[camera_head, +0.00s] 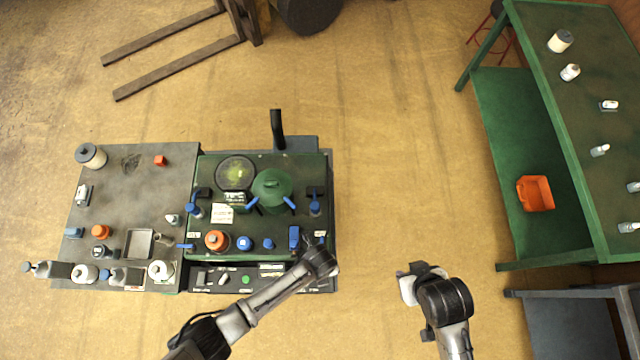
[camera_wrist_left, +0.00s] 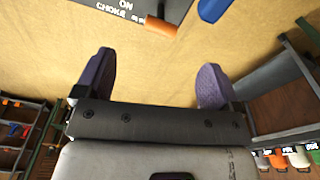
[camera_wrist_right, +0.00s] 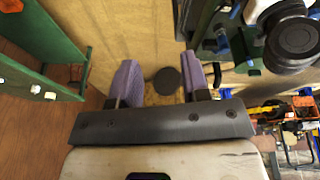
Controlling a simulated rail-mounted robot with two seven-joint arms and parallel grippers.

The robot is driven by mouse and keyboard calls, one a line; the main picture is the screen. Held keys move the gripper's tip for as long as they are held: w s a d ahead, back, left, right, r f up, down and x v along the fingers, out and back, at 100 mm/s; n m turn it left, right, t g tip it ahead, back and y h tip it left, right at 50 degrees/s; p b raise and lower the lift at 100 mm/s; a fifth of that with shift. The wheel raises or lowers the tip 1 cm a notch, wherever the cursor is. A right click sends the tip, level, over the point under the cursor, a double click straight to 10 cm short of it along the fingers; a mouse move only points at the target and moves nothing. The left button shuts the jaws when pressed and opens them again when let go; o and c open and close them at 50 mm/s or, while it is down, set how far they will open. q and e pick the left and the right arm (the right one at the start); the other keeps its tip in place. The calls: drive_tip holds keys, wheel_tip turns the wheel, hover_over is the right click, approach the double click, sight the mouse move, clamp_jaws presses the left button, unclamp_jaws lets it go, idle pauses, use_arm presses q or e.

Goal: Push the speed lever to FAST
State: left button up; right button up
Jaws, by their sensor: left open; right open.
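The green mower deck (camera_head: 262,225) stands left of centre in the head view, with blue-handled levers and caps on it. No FAST label is readable, so I cannot tell which part is the speed lever. A blue upright part (camera_head: 295,237) stands near the front right corner. My left gripper (camera_head: 313,243) is over that corner, beside this part. In the left wrist view my left gripper (camera_wrist_left: 157,82) is open and empty; a dark CHOKE panel (camera_wrist_left: 128,8) and an orange tip (camera_wrist_left: 160,27) show beyond it. My right gripper (camera_head: 414,277) is open over bare floor; its fingers also show in the right wrist view (camera_wrist_right: 160,80).
A grey side table (camera_head: 150,185) with bottles, a tray and an orange cap adjoins the deck on the left. A dark upright post (camera_head: 277,130) rises behind it. A green workbench (camera_head: 570,95) with an orange bin (camera_head: 535,193) stands right. Floor between is clear.

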use_arm(q)
drive_tip(key=shift+w+r, duration=0.1)
drive_tip(key=shift+r, duration=1.15)
